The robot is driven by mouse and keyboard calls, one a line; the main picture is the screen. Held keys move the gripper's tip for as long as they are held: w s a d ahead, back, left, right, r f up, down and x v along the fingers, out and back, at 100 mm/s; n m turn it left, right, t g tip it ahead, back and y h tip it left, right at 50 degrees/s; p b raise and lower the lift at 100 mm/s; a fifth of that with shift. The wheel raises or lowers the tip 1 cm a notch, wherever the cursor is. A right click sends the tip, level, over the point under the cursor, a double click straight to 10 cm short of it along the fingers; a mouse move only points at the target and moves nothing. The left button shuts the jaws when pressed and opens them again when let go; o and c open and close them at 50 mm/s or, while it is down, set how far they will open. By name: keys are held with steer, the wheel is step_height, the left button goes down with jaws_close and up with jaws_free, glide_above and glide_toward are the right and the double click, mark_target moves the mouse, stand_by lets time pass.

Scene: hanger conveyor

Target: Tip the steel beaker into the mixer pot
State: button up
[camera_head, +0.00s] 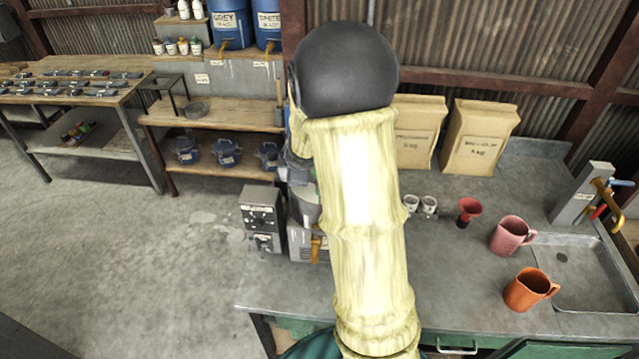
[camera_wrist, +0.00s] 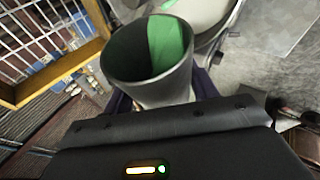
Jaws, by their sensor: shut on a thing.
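The steel beaker (camera_wrist: 150,88) is in my gripper (camera_wrist: 160,98) in the wrist view, its open mouth toward the camera. A bright green patch shows inside the beaker; I cannot tell whether it is contents or a reflection. A round pale vessel (camera_wrist: 205,14), likely the mixer pot, shows behind the beaker with green in it. In the head view the mixer pot (camera_head: 305,207) is partly visible at the left end of the counter, beside my arm. My arm hides the gripper and beaker there.
A grey control box (camera_head: 262,217) stands left of the mixer. On the counter (camera_head: 455,262) are a red funnel (camera_head: 469,210), a pink mug (camera_head: 511,235), an orange mug (camera_head: 529,289) and small white cups (camera_head: 412,203). Two paper sacks (camera_head: 480,138) stand behind; a sink (camera_head: 575,272) is right.

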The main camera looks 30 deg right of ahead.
steer(key=shift+d, duration=0.1)
steer(key=shift+s+f+y, duration=0.15)
steer(key=shift+y, duration=0.15)
steer(key=shift+d+t, duration=0.1)
steer(key=shift+t, duration=0.2)
steer(key=shift+m+y, duration=0.3)
steer(key=shift+d+t, duration=0.1)
steer(key=shift+t, duration=0.2)
steer(key=shift+a+r, duration=0.2)
steer(key=shift+a, duration=0.05)
steer(key=h, duration=0.1)
steer(key=n+g+h, duration=0.1)
steer(key=g+h, duration=0.1)
steer(key=shift+w+a+r, duration=0.15)
steer(key=shift+w+a, duration=0.1)
steer(key=shift+a, duration=0.05)
steer(key=shift+g, duration=0.3)
steer(key=shift+d, duration=0.1)
